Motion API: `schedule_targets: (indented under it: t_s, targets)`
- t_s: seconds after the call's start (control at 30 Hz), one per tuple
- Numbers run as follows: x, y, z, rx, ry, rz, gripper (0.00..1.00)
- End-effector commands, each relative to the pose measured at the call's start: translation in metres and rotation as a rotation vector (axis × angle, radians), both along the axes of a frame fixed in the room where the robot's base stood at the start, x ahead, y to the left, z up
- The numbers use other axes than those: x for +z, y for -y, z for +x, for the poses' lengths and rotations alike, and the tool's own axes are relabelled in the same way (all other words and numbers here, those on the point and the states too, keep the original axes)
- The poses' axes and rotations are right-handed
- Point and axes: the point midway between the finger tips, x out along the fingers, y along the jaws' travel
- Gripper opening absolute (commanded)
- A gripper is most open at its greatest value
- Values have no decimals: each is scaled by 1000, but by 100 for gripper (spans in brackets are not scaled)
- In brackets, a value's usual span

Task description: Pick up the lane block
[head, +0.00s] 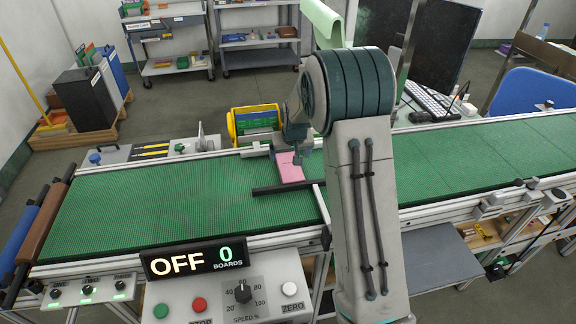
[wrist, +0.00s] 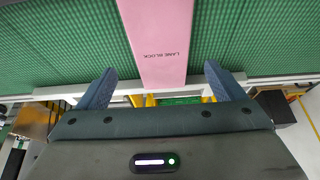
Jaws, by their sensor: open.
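The lane block is a pink, flat, oblong piece lying on the green conveyor belt, near the middle of the head view (head: 288,171). In the wrist view the lane block (wrist: 160,45), with its name printed on it, runs down from the top edge. My gripper (wrist: 159,84) is open, its two blue-grey fingers apart with the block's near end between them in the picture. A gap shows on each side, and I see no contact. In the head view my gripper (head: 299,155) is over the block, and my arm hides part of the area.
A black bar (head: 288,186) lies across the belt (head: 150,205) just in front of the block. A yellow crate (head: 235,126) stands behind the far rail. A control panel with an "OFF" display (head: 194,260) is at the front. The belt to the left is clear.

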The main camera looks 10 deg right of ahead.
Motion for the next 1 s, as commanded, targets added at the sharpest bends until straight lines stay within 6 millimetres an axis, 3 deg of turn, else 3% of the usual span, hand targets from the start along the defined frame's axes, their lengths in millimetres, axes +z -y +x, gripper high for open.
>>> schedule_targets:
  t_s: [0.47, 0.77, 0.8, 0.97, 1.0]
  targets:
    - [-44, -2, 17, 0, -2, 0, 89]
    - [-49, -2, 19, -1, 0, 0, 89]
    - [-49, -2, 19, -1, 0, 0, 86]
    - [-48, -2, 19, -1, 0, 0, 42]
    - [-48, -2, 19, -1, 0, 0, 38]
